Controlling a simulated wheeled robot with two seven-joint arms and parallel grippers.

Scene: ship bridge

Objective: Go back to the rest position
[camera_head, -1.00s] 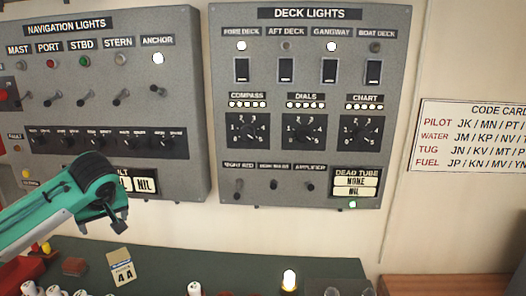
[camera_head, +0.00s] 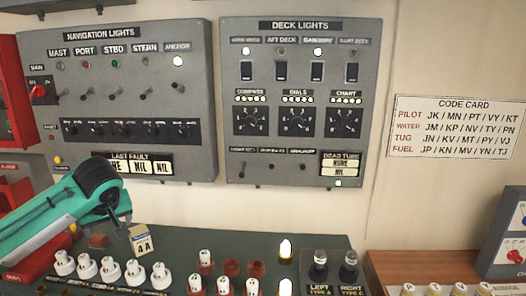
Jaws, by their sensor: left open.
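My left gripper (camera_head: 122,228) is at the end of a teal and black arm that comes in from the left. It is open, and nothing shows between its fingers. It hangs in front of the lower edge of the navigation lights panel (camera_head: 45,135), over the green desk top (camera_head: 185,241). A small tag reading 4 A (camera_head: 142,240) appears right beside its fingertips; I cannot tell whether they touch. My right gripper is not in view.
The deck lights panel (camera_head: 300,210) hangs on the wall right of it, with the code card (camera_head: 447,127) farther right. White-capped pieces (camera_head: 110,268) and red ones (camera_head: 231,267) stand on the desk, with a lit bulb (camera_head: 285,249). A red box (camera_head: 15,105) is at left.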

